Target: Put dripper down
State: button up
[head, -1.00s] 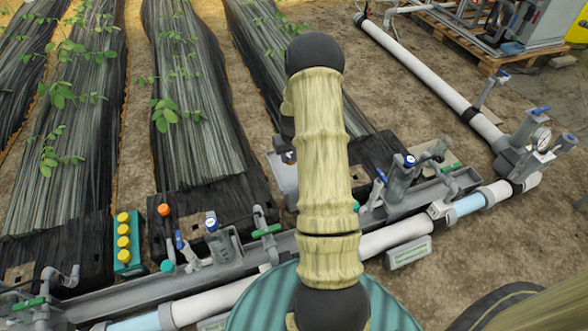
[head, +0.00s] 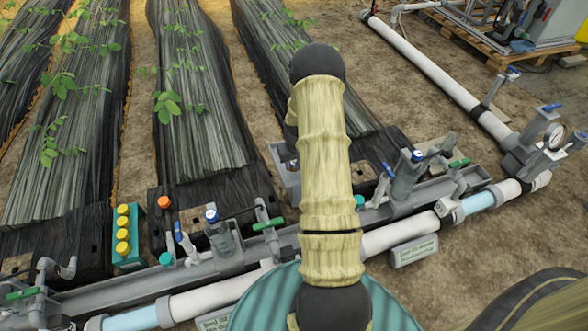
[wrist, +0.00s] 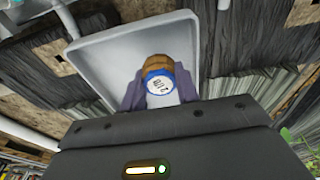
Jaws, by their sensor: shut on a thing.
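In the wrist view my gripper (wrist: 160,92) is shut on a dripper (wrist: 158,82). The dripper has a blue rim, a white marked face and a brown-orange body. A grey tray (wrist: 98,62) with a raised rim lies beyond it; I cannot tell whether the dripper touches it. In the head view my arm hides the gripper and the held dripper. Part of the grey tray (head: 284,172) shows left of my arm. Yellow drippers (head: 123,221) stand in a green rack (head: 128,262). An orange one (head: 164,202) sits on the black sheet.
A grey channel with a white pipe (head: 400,232) runs across the front, with upright valves (head: 218,236) and blue-handled fittings (head: 408,175). Covered plant rows (head: 190,90) lie behind. Another white pipe (head: 430,75) runs along the right. Bare soil (head: 400,90) lies between.

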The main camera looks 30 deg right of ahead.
notch_tip(320, 180, down, 3)
jog(key=shift+r+b, duration=0.2)
jog(key=shift+b, duration=0.2)
jog(key=shift+d+r, duration=0.1)
jog(key=o, duration=1.1)
jog(key=shift+w, duration=0.15)
jog(key=r+p, duration=0.2)
jog(key=r, duration=0.2)
jog(key=s+r+p, duration=0.1)
jog(key=r+p, duration=0.1)
jog(key=r, duration=0.2)
jog(key=s+r+p, duration=0.1)
jog(key=r+p, duration=0.1)
jog(key=r, duration=0.2)
jog(key=shift+a+p, duration=0.3)
